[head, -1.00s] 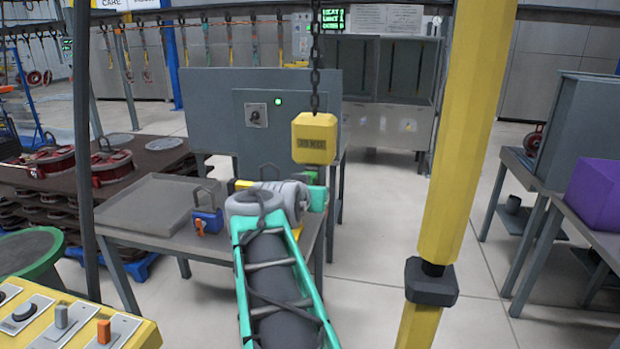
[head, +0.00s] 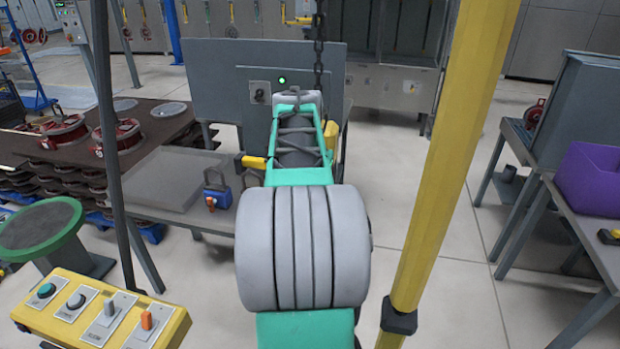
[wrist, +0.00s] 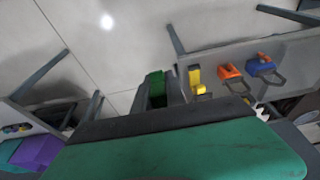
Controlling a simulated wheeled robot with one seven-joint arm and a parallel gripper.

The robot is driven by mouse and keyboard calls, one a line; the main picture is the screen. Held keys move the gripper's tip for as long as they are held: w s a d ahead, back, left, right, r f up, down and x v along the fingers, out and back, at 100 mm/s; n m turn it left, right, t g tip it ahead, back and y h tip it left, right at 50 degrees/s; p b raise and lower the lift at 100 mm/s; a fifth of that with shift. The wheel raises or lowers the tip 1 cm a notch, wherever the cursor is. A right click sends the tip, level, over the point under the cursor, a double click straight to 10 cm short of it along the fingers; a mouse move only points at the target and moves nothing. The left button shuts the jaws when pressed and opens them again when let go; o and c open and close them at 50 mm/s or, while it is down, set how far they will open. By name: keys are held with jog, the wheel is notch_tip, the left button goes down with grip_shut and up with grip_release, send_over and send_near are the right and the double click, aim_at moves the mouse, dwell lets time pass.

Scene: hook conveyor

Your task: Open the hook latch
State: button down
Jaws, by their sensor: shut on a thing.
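In the wrist view my gripper (wrist: 165,92) is shut on a small green piece (wrist: 157,84) between its dark fingers. I cannot tell for sure that this piece is the hook latch. In the head view the hanging chain (head: 319,48) runs down behind my arm. My arm hides the gripper, the hook and most of what hangs there. A yellow part (head: 331,134) shows just right of my arm, and I cannot tell whether it belongs to the hook block.
A blue padlock (head: 217,191) stands on the grey table (head: 165,180) at left. The wrist view also shows an orange padlock (wrist: 230,71) and a yellow piece (wrist: 196,78). A yellow post (head: 440,170) rises close at right. A yellow button panel (head: 100,312) is at lower left.

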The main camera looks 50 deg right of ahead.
jog(key=shift+r+g+y+p, duration=0.3)
jog(key=shift+y+p, duration=0.25)
jog(key=shift+y, duration=0.35)
jog(key=shift+a, duration=0.1)
jog(key=c, duration=1.4)
grip_release()
jog(key=shift+o, duration=0.2)
notch_tip(320, 180, up, 8)
jog(key=shift+s+a+f, duration=0.1)
jog(key=shift+a, duration=0.05)
